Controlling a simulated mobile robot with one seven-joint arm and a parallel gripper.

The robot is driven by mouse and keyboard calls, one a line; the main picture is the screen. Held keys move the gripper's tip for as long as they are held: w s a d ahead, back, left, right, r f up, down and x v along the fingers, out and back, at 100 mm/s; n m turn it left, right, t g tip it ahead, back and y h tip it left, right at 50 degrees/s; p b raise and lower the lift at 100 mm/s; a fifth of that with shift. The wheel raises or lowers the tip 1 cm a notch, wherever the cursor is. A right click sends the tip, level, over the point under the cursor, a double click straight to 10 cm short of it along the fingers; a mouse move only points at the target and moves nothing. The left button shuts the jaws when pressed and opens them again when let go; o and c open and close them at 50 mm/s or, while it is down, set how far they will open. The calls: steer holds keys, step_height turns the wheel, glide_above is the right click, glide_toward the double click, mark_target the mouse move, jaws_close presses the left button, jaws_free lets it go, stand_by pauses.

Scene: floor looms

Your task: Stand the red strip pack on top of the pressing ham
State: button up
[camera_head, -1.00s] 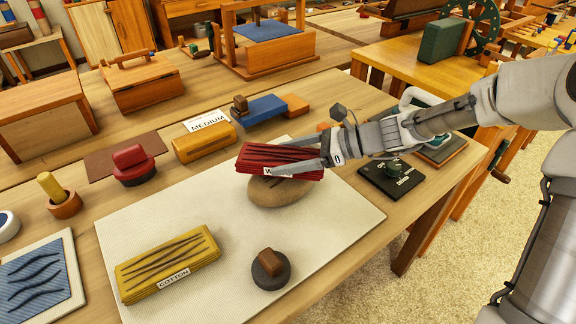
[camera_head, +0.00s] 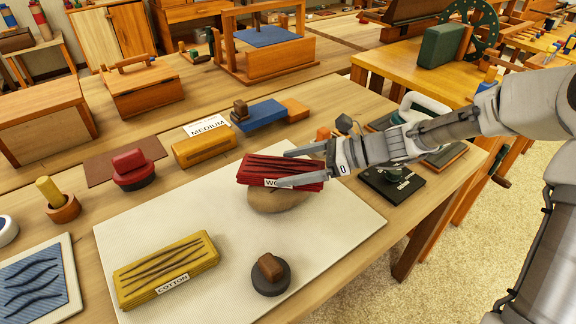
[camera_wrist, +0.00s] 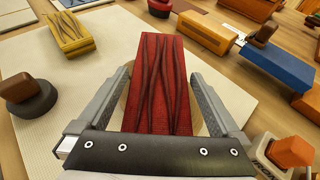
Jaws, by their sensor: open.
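The red strip pack (camera_head: 268,172) lies on top of the pressing ham (camera_head: 277,200), a tan rounded pad on the white mat. A label, partly hidden, faces the front. My gripper (camera_head: 302,168) is open, with one finger at the far side of the pack and the other at the near side. In the wrist view the red pack (camera_wrist: 158,75) lies between the two spread fingers, with a gap showing on at least one side. Much of the ham is hidden under the pack in both views.
On the white mat (camera_head: 200,205) are a yellow cotton pack (camera_head: 166,268) and a dark round weight with a brown knob (camera_head: 270,274). A yellow box (camera_head: 204,146) and a blue block (camera_head: 259,114) stand behind. A black plate (camera_head: 391,184) lies to the right.

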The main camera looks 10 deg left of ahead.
steer(key=p+v, duration=0.2)
steer(key=v, duration=0.8)
steer(key=shift+d+r+p, duration=0.25)
steer(key=shift+d+p, duration=0.05)
steer(key=shift+d, duration=0.05)
